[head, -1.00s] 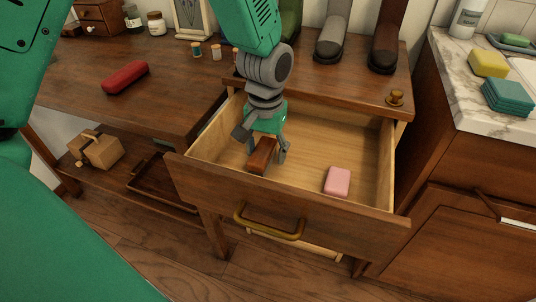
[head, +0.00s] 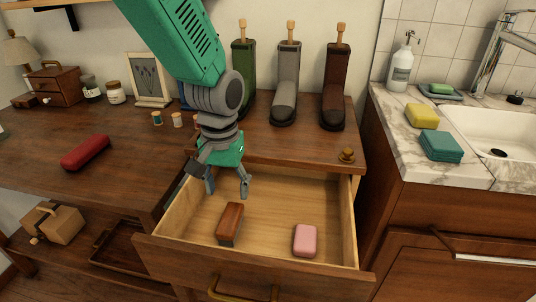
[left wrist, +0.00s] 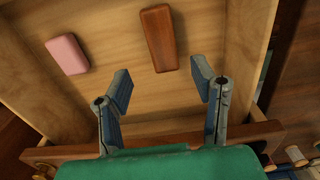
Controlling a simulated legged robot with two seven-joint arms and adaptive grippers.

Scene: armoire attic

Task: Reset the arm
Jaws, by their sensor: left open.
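My left gripper (head: 228,186) is open and empty. It hangs above the back left part of the open drawer (head: 282,195), with its fingers pointing down. A brown block with a dark underside (head: 230,223) lies on the drawer floor in front of the gripper, apart from the fingers. A pink bar (head: 305,240) lies to its right in the same drawer. In the left wrist view, the open fingers (left wrist: 161,90) show with the brown block (left wrist: 160,38) beyond them and the pink bar (left wrist: 67,54) to the left. My right gripper is not in view.
Several boots, one of them grey (head: 286,85), stand at the back of the dresser behind my arm. A red case (head: 86,152) lies on the desk at left. A marble counter (head: 400,130) with sponges and a sink (head: 490,135) is at right.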

